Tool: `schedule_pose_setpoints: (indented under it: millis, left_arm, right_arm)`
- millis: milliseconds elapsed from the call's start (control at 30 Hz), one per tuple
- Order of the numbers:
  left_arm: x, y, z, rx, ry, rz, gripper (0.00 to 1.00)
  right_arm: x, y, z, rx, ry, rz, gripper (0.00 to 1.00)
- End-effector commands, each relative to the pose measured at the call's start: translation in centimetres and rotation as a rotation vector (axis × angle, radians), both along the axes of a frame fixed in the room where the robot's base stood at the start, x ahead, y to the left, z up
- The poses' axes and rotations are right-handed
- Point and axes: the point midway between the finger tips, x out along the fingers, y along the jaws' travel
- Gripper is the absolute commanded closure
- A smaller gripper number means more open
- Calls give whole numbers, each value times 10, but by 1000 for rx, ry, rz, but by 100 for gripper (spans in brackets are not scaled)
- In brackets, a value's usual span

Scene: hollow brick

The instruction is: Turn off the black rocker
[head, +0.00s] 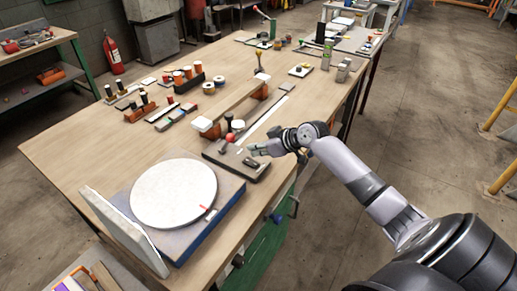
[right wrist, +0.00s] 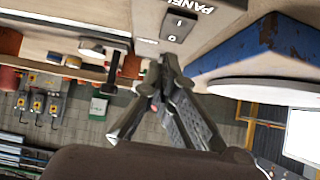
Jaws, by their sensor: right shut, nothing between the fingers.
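My right gripper (head: 254,149) is just above the right part of this box. In the wrist view its fingers (right wrist: 163,62) are shut and empty, with the tips a short way from the rocker. I cannot tell whether they touch it. My left gripper is not in view.
A white round disc (head: 174,193) on a blue base (head: 212,229) stands near the panel box. A long wooden bar (head: 237,103) with white-capped ends lies beyond it. Several small parts stand at the left. The bench (head: 72,145) is bare at its left front.

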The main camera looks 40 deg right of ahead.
Motion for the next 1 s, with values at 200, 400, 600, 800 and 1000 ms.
schedule_pose_setpoints:
  millis: [200, 400, 600, 800, 1000]
  left_arm:
    - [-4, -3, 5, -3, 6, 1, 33]
    - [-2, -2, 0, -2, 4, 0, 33]
    - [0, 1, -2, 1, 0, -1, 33]
    - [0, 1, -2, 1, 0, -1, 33]
    - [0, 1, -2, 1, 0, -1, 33]
  right_arm:
    - [-25, -9, 30, -7, 1, 1, 100]
    - [-55, -20, 56, -4, 2, 1, 100]
    - [-68, -25, 69, 0, 1, 0, 100]
    - [-71, -27, 73, 1, 0, -1, 100]
    - [-71, -26, 73, 1, 0, -1, 100]
